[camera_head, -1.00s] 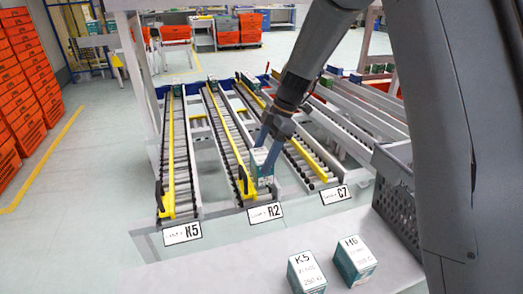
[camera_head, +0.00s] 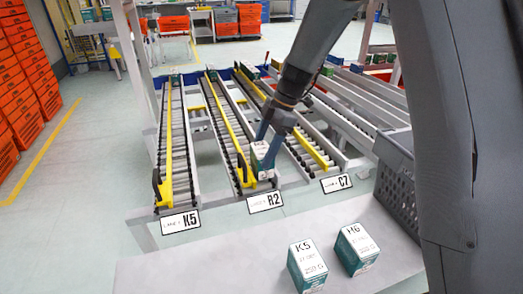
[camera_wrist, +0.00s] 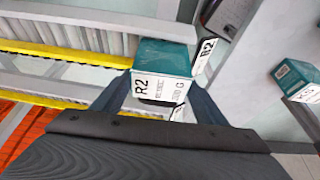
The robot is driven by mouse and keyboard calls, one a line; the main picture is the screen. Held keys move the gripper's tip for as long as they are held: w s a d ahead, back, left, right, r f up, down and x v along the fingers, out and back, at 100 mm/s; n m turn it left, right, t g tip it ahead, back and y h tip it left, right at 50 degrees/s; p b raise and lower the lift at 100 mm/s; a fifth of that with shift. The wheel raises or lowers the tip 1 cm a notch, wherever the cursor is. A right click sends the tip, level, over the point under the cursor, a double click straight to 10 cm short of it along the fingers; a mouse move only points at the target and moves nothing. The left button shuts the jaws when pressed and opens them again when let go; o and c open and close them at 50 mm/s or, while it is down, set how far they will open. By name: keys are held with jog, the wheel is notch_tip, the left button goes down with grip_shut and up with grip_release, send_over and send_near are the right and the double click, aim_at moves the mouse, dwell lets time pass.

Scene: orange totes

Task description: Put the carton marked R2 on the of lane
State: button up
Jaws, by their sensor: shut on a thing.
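The carton marked R2 (camera_wrist: 163,72) is teal and white and sits between the two fingers of my gripper (camera_wrist: 160,95) in the wrist view. My gripper is shut on it. In the head view my gripper (camera_head: 265,145) holds the carton (camera_head: 262,158) at the near end of the R2 lane (camera_head: 228,135), by its right side. The lane's R2 sign (camera_head: 265,202) hangs just below. I cannot tell whether the carton touches the rollers.
The K5 lane (camera_head: 170,140) is to the left and the C7 lane (camera_head: 305,150) to the right. Cartons K5 (camera_head: 307,270) and H6 (camera_head: 357,250) stand on the grey table (camera_head: 215,268). A grey perforated crate (camera_head: 395,190) is at its right.

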jog(key=o, duration=1.3)
jog(key=b+v, duration=0.2)
jog(key=v, duration=0.6)
jog(key=shift+s+a+f, duration=0.1)
